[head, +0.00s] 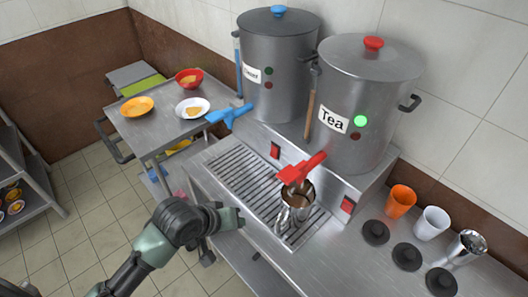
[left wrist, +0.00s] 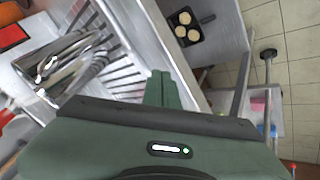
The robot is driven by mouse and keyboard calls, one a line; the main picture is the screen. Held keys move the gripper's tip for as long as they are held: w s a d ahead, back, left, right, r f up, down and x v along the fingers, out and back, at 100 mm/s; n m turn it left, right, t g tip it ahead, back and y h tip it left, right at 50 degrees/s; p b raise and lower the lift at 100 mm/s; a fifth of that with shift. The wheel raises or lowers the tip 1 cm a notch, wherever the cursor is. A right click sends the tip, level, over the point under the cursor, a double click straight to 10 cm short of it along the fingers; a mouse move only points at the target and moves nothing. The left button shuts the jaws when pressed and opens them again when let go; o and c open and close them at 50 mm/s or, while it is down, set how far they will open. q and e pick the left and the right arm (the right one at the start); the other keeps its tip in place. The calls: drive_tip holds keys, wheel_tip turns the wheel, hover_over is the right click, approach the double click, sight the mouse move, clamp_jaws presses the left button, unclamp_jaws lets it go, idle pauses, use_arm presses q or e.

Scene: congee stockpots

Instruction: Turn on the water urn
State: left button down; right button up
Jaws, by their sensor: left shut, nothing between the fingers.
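The water urn (head: 280,45) is the left steel pot, with a blue lid knob and a blue tap (head: 229,115). Its green and red lamps (head: 268,78) look dark. A red switch (head: 275,151) sits on the base front below it. The tea urn (head: 368,90) stands to its right with a bright green lamp, a red tap and its own red switch (head: 347,205). My left gripper (head: 238,222) is in front of the drip tray, apart from both switches. In the left wrist view its green fingers (left wrist: 161,88) are shut and empty. My right gripper is not seen.
A steel jug (head: 296,214) with brown contents stands on the drip grate (head: 240,172) under the tea tap. Cups (head: 402,199) and dark lids (head: 407,256) stand at right. A side cart (head: 150,122) with bowls and a plate is at left.

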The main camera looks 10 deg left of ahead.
use_arm(q)
drive_tip(key=w+a+r+n+t+h, duration=0.1)
drive_tip(key=w+a+r+n, duration=0.2)
drive_tip(key=w+r+n, duration=0.4)
drive_tip(key=w+r, duration=0.4)
drive_tip(key=r, duration=0.1)
drive_tip(key=shift+w+a+n+h, duration=0.25)
drive_tip(key=shift+w+n+h, duration=0.05)
drive_tip(key=shift+n+h, duration=0.1)
drive_tip(key=p, duration=0.2)
approach(273, 156)
wheel_tip(273, 156, down, 4)
drive_tip(key=shift+d+r, duration=0.1)
drive_tip(key=shift+r, duration=0.1)
drive_tip(key=shift+w+d+f+p, duration=0.1)
drive_tip(key=shift+w+d+p, duration=0.2)
drive_tip(key=shift+w, duration=0.3)
drive_tip(key=shift+w+d+f+p, duration=0.1)
drive_tip(key=shift+w+d+p, duration=0.2)
drive_tip(key=shift+w, duration=0.25)
drive_tip(key=shift+w+d+f, duration=0.15)
drive_tip(key=shift+w+d, duration=0.25)
drive_tip(key=shift+w, duration=0.1)
drive_tip(key=shift+w+d, duration=0.1)
drive_tip(key=shift+f, duration=0.1)
